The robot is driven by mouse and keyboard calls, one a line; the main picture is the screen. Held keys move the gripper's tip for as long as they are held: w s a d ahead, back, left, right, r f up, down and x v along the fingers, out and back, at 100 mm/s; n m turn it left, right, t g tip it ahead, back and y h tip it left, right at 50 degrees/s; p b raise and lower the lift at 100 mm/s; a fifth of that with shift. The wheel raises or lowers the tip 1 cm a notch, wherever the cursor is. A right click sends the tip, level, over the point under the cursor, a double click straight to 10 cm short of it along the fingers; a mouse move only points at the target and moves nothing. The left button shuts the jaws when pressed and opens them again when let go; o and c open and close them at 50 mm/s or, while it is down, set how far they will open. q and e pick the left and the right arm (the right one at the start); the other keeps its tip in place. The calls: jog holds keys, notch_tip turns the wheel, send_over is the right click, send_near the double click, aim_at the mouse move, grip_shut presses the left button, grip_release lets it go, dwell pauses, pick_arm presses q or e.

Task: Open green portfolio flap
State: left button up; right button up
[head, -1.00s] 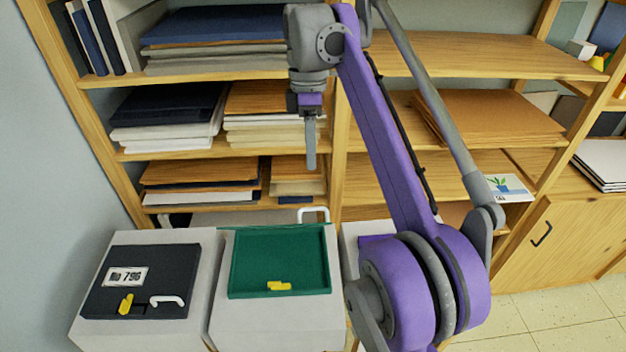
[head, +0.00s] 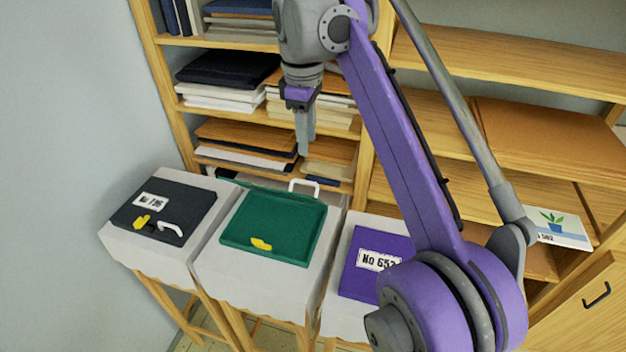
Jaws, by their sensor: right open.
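The green portfolio (head: 285,212) lies on a white-topped stand in the middle of the head view. Its face looks like a shallow tray with a raised rim and no label. A yellow clasp (head: 261,244) is near its front edge. A white handle (head: 304,187) stands up at its far edge. A thin green strip runs along that far edge, which looks like the flap seen edge-on, tipped back; most of it is hidden. My right gripper (head: 305,140) is open and empty, pointing down above and beyond the far edge, apart from the portfolio. My left gripper is out of view.
A black portfolio (head: 180,201) with label, clasp and handle lies on the left stand. A purple portfolio (head: 362,282) lies on the right stand, partly behind my arm. Wooden shelves (head: 450,115) with stacked boards rise behind. A wall is at left.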

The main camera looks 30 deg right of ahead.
aim_at(306, 182)
jog(key=f, duration=0.3)
jog(key=f+b, duration=0.1)
jog(key=f, duration=0.3)
jog(key=w+f, duration=0.1)
jog(key=f, duration=0.3)
jog(key=shift+d+b, duration=0.1)
jog(key=shift+b, duration=0.25)
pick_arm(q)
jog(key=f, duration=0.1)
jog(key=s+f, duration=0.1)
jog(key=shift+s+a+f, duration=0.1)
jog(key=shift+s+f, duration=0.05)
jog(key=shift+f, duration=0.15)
pick_arm(e)
jog(key=shift+r, duration=0.1)
grip_shut()
dwell(0.4)
